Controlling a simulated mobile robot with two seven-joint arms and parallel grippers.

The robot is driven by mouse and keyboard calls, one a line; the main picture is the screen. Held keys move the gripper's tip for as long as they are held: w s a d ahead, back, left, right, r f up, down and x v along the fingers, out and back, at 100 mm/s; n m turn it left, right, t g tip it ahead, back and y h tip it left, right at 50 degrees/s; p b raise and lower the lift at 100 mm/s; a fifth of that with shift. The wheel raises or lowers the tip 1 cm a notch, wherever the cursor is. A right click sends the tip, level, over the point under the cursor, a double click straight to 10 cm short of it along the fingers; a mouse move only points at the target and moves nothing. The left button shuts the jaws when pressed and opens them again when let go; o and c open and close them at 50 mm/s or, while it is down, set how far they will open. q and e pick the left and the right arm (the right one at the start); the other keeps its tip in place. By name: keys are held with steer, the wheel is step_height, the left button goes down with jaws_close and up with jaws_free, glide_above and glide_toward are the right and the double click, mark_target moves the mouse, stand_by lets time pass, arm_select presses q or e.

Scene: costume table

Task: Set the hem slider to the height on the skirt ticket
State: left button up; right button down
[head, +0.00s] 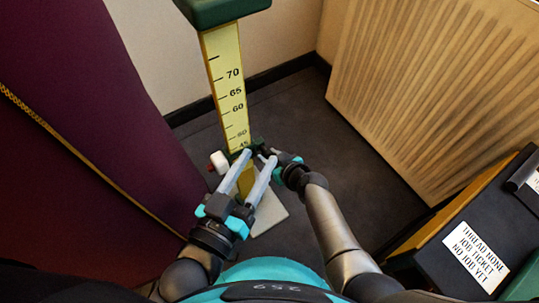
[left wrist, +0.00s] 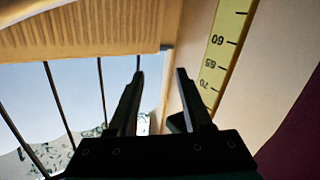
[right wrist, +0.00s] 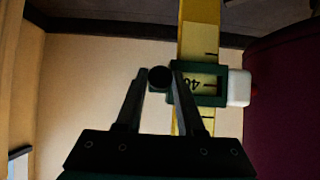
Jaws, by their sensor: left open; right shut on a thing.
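A yellow hem scale (head: 226,85) stands upright, with its numbers rising upward. The green slider (right wrist: 211,97) sits around it low down, its window framing an upside-down 40; the exact line is unclear. A white block with a red end (right wrist: 239,88) is at the slider's side and also shows in the head view (head: 218,162). My right gripper (right wrist: 160,82) is shut on the slider's dark round knob (right wrist: 160,77). My left gripper (left wrist: 158,73) is open and empty, in front of the scale's lower part in the head view (head: 260,157). No height ticket is readable.
Purple cloth with a gold trim (head: 75,140) hangs at the left. A ribbed tan panel (head: 430,90) stands at the back right. At the lower right a dark unit carries a label (head: 475,257) reading THREAD NONE, JOB TICKET. The dark floor (head: 340,165) between is clear.

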arm_select(q)
steer(key=s+a+f+g+y+p, duration=0.2)
steer(key=a+g+y+p, duration=0.1)
steer(key=a+g, duration=0.2)
steer(key=s+a+f+g+y+p, duration=0.2)
steer(key=a+g+p, duration=0.2)
steer(key=a+g, duration=0.2)
steer(key=shift+s+f+g+y, duration=0.15)
steer(key=shift+s+g+y, duration=0.15)
steer(key=shift+s+y, duration=0.1)
stand_by(0.8)
